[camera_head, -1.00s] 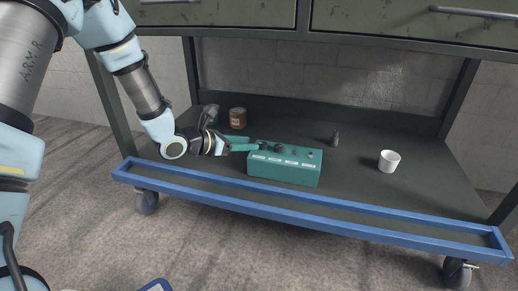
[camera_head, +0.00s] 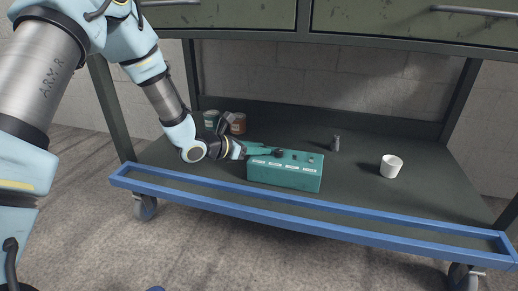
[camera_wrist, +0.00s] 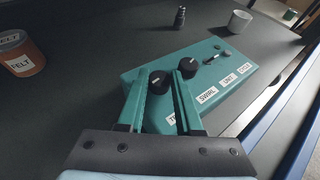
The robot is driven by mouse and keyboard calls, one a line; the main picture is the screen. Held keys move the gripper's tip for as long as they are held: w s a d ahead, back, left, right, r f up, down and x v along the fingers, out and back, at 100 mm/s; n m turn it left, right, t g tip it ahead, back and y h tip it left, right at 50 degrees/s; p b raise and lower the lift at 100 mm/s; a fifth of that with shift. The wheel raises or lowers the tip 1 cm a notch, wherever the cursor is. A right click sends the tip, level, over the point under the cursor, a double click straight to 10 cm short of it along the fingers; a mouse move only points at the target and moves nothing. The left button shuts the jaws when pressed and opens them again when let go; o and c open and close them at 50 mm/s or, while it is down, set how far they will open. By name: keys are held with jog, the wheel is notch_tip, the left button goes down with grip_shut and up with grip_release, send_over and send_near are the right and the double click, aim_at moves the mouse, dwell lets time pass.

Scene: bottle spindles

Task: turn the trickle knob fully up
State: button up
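A teal control box (camera_head: 285,176) sits on the lower shelf; it also shows in the wrist view (camera_wrist: 232,92). Two black knobs stand on its top at the near end in the wrist view. The first knob (camera_wrist: 158,83), above a partly hidden label starting "T", looks like the trickle knob. My gripper (camera_wrist: 160,76) has its two teal fingers apart, one on each side of this knob, with gaps showing. The second knob (camera_wrist: 187,67) is just outside the right finger. In the head view my gripper (camera_head: 271,152) reaches over the box's left end.
A dark small bottle-shaped object (camera_head: 336,143) stands behind the box, and a white cup (camera_head: 391,166) stands to the right. Cans, one orange-brown (camera_head: 238,123), stand behind my wrist. A blue rail (camera_head: 300,215) edges the shelf front.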

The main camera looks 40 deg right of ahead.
grip_shut()
jog(key=shift+w+r+m+g+p, duration=0.15)
jog(key=shift+m+g+p, duration=0.3)
jog(key=shift+p, duration=0.3)
jog(key=shift+m+g+p, duration=0.25)
jog(key=shift+g+p, duration=0.1)
jog(key=shift+p, duration=0.1)
jog(key=o, duration=0.5)
grip_release()
jog(key=shift+o, duration=0.2)
